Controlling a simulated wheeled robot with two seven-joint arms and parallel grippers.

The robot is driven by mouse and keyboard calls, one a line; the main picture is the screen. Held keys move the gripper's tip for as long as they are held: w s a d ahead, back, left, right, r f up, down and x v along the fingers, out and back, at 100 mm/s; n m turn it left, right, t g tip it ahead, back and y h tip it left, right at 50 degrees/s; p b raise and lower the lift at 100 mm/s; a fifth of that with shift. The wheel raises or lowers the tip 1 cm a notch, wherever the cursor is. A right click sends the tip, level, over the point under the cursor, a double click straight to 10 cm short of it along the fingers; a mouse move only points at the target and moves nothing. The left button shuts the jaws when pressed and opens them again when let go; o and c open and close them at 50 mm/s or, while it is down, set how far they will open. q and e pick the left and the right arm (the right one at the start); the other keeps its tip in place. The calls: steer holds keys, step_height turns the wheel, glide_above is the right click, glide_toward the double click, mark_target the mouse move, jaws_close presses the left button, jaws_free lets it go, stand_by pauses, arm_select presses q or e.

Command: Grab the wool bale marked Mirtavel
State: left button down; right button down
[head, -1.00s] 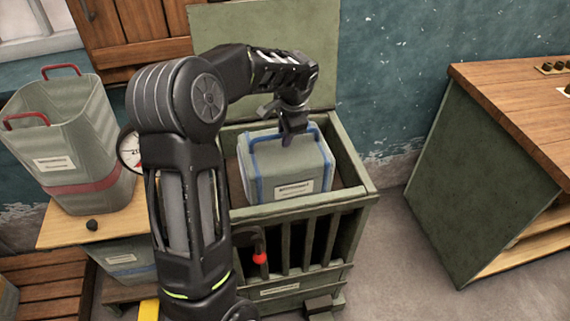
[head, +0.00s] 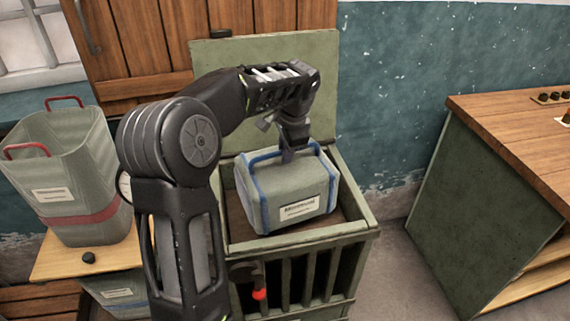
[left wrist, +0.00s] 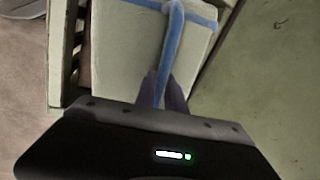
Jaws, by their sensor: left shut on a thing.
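A grey-green wool bale (head: 290,187) with blue bands and a white label (head: 300,208) is inside the open green slatted crate (head: 300,237); the label's print is too small to read. My left gripper (head: 288,154) is above the bale, shut on its blue top handle. In the left wrist view the blue handle (left wrist: 171,55) runs between the fingers (left wrist: 161,92), with the pale bale (left wrist: 130,50) beyond. My right gripper is not in view.
The crate's raised lid (head: 265,75) stands behind it. A tall grey container with red handles (head: 65,170) stands on a wooden table (head: 60,265) at left. A wood-topped green bench (head: 520,130) is at right, with bare floor between. A red-tipped latch (head: 259,294) hangs at the crate's front.

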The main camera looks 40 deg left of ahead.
arm_select(q)
step_height(320, 180, up, 12)
steer(key=shift+r+p, duration=0.25)
steer(key=shift+p, duration=0.05)
stand_by(0.8)
